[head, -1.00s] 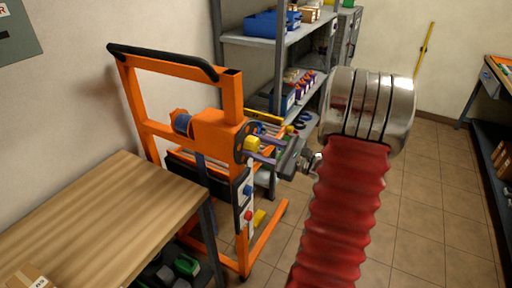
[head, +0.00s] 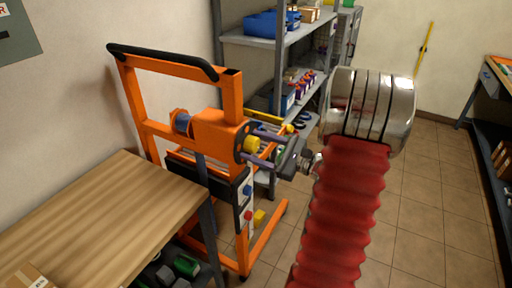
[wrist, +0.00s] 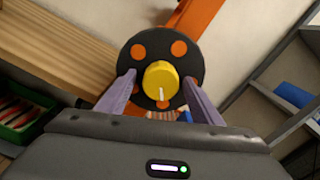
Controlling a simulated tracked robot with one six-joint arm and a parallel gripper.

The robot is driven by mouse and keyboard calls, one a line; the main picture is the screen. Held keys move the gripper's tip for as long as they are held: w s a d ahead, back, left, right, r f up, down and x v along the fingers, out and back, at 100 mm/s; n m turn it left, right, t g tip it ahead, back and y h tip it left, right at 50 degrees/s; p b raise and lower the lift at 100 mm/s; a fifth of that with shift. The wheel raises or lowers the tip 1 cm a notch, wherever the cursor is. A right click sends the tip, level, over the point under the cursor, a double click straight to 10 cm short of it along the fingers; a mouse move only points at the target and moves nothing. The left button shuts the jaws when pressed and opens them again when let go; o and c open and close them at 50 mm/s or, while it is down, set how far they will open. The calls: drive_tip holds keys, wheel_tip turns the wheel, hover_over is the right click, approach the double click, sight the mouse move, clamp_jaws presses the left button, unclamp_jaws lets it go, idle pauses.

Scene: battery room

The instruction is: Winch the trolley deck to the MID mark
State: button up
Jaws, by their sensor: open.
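The orange lift trolley (head: 233,100) stands at the left of the head view. A winch housing on its frame carries a black disc with orange dots (wrist: 137,52) and a yellow knob (wrist: 160,80) with a white line pointing down. The knob (head: 251,143) also shows in the head view. My gripper (wrist: 160,88) is open, its two purple fingers on either side of the knob, with gaps visible. In the head view my gripper (head: 259,147) faces the disc from the right. An orange slatted platform, likely the deck, is partly hidden behind it. I cannot make out a MID mark.
A wooden bench (head: 100,205) stands in front at the left. A grey shelf (head: 285,38) with bins is behind the trolley. A post panel (head: 247,200) bears blue and red knobs. Tiled floor (head: 420,190) is open to the right.

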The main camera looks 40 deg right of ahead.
drive_tip(key=v, duration=1.3)
drive_tip(key=shift+s, duration=0.4)
idle(1.0)
